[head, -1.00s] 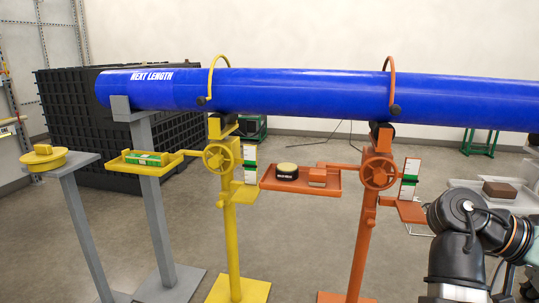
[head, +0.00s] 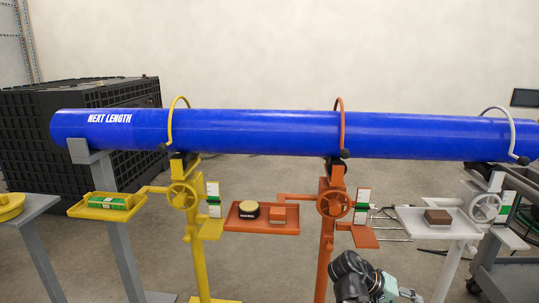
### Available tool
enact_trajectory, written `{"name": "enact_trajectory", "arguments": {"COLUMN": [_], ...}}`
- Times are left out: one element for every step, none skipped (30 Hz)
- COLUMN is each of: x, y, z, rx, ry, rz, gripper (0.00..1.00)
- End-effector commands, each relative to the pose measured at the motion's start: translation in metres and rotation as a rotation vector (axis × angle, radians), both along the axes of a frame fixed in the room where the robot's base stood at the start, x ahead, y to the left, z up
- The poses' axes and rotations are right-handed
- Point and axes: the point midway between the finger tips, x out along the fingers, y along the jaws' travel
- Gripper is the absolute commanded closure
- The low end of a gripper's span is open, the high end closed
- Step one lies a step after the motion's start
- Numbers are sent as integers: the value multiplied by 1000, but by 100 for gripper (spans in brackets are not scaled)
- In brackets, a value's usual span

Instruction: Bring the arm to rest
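Part of my arm (head: 362,278) shows at the bottom of the head view, in front of the orange stand and left of the white stand. It is a black and grey joint section, bent and low. My gripper's fingers cannot be made out, so its state and anything in it are hidden. The arm section appears apart from the blue pipe (head: 250,132), which lies level across the stands and is marked "NEXT LENGTH".
A yellow stand (head: 200,245), an orange stand (head: 322,245) and a white stand (head: 455,262) carry handwheels and small trays. The orange tray (head: 250,226) holds a round tin and a block. A black crate (head: 30,150) stands at the back left.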

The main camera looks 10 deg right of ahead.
Motion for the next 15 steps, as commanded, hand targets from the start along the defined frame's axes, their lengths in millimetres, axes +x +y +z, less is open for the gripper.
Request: {"name": "enact_trajectory", "arguments": {"x": [3,5,6,7,7,7,7,6,4,2,0,-3,-7,-10,-15], "y": [7,12,18,23,28,35,40,45,53,58,64,72,78,84,92], "z": [-8,-17,-28,-37,-46,-58,-66,-74,-86,-94,-102,-112,-120,-128,-138], "rx": [37,61,92,114,139,171,193,217,249,273,296,328,352,376,407], "ry": [32,47,67,82,97,117,130,145,164,180,193,211,226,240,256], "rz": [26,40,59,72,85,101,113,124,137,147,157,170,178,185,195], "gripper": [46,46,46,46,46,46,46,46,46,46,46,46,46,46,46]}}
